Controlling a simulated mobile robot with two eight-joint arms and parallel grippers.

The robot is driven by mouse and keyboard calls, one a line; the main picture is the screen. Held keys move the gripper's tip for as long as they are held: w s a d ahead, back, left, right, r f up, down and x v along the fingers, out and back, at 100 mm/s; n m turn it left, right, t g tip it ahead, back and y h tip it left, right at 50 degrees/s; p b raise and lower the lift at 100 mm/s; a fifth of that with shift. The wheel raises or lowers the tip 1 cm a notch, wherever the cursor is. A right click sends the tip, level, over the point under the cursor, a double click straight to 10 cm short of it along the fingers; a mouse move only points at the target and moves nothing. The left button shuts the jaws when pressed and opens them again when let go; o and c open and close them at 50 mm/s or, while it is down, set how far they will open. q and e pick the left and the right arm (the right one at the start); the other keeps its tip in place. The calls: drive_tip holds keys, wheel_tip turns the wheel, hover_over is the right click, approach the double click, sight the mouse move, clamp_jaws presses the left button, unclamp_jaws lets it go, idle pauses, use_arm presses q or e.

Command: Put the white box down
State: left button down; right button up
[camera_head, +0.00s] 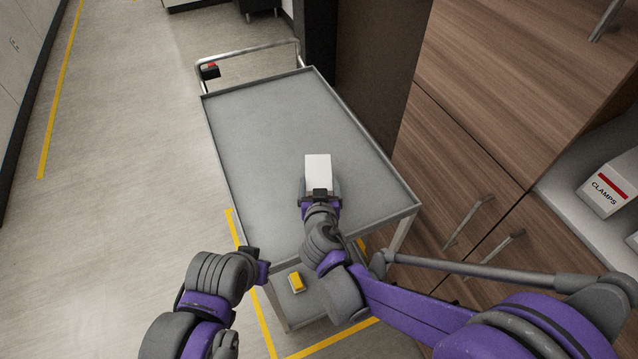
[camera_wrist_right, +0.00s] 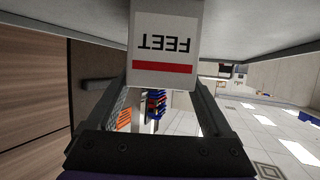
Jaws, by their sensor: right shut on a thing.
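The white box (camera_head: 318,170) is over the grey top of a metal cart (camera_head: 265,125) in the head view. My right gripper (camera_head: 320,190) is shut on it, with a finger on either side. In the right wrist view the white box (camera_wrist_right: 165,45) sits between the fingers of my right gripper (camera_wrist_right: 168,90). Its face shows a red stripe and the word FEET upside down. I cannot tell whether the box touches the cart top. My left gripper (camera_head: 259,266) is low, by the cart's left front edge, and its fingers cannot be made out.
The cart top is bare around the box, and most room is behind and left. A yellow object (camera_head: 296,282) lies on the lower shelf. Wooden cabinets (camera_head: 455,160) stand close on the right. A CLAMPS box (camera_head: 610,185) stands on a shelf at far right.

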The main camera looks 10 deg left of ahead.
drive_tip(key=o, duration=1.5)
drive_tip(key=shift+f, duration=0.1)
use_arm(q)
drive_tip(key=shift+f, duration=0.1)
use_arm(e)
drive_tip(key=shift+o, duration=0.2)
drive_tip(key=shift+s+r, duration=0.3)
drive_tip(key=shift+r, duration=0.05)
use_arm(q)
drive_tip(key=r+p, duration=0.1)
drive_tip(key=w+r+p, duration=0.1)
drive_tip(key=r+p, duration=0.1)
drive_tip(key=r, duration=0.1)
drive_tip(key=shift+w+r, duration=0.1)
drive_tip(key=shift+w, duration=0.25)
use_arm(e)
drive_tip(key=v, duration=1.1)
drive_tip(key=shift+s+d, duration=0.1)
drive_tip(key=shift+s, duration=0.05)
